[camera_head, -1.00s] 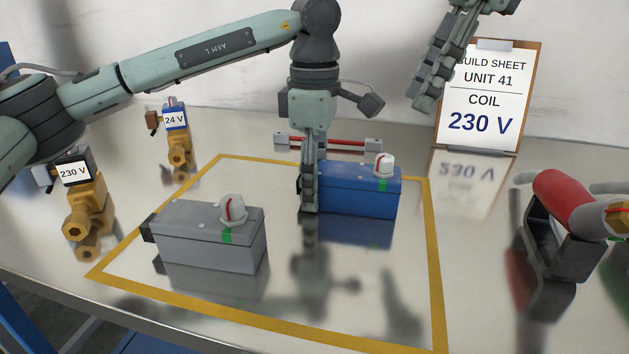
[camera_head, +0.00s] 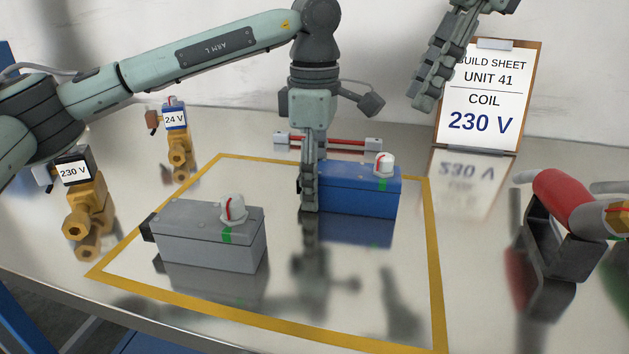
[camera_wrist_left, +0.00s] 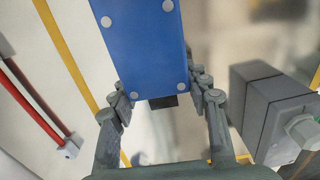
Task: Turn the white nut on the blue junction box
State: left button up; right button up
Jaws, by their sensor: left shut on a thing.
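The blue junction box (camera_head: 357,194) stands at the back right of the yellow-outlined area. Its white nut (camera_head: 384,164) with a red mark sits on top near the right end, above a green mark on the front. My left gripper (camera_head: 310,200) points down and is shut on the box's left end. The left wrist view shows the blue box (camera_wrist_left: 147,45) between the two fingers (camera_wrist_left: 165,98); the nut is not visible there. My right gripper (camera_head: 426,98) hangs in the air above and right of the nut, apart from it; its finger opening cannot be made out.
A grey box (camera_head: 215,243) with its own white nut (camera_head: 232,207) stands at front left. Brass valves labelled 230 V (camera_head: 84,210) and 24 V (camera_head: 177,140) stand left. A red-handled tool in a dark holder (camera_head: 556,238) is right. A build sheet (camera_head: 487,95) stands behind.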

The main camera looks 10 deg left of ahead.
aim_at(386, 155)
jog(key=shift+o, duration=1.1)
jog(key=m, duration=0.6)
jog(key=shift+w+a+g, duration=0.15)
jog(key=shift+g, duration=0.25)
jog(key=a+f+m, duration=0.1)
jog(key=f+m, duration=0.2)
jog(key=m, duration=0.5)
jog(key=a+f+m+g, duration=0.1)
jog(key=f+m, duration=0.2)
jog(key=m, duration=0.5)
jog(key=a+f+m, duration=0.1)
jog(key=f+m, duration=0.2)
jog(key=m, duration=0.5)
jog(key=shift+a, duration=0.15)
jog(key=shift+c, duration=0.4)
grip_shut()
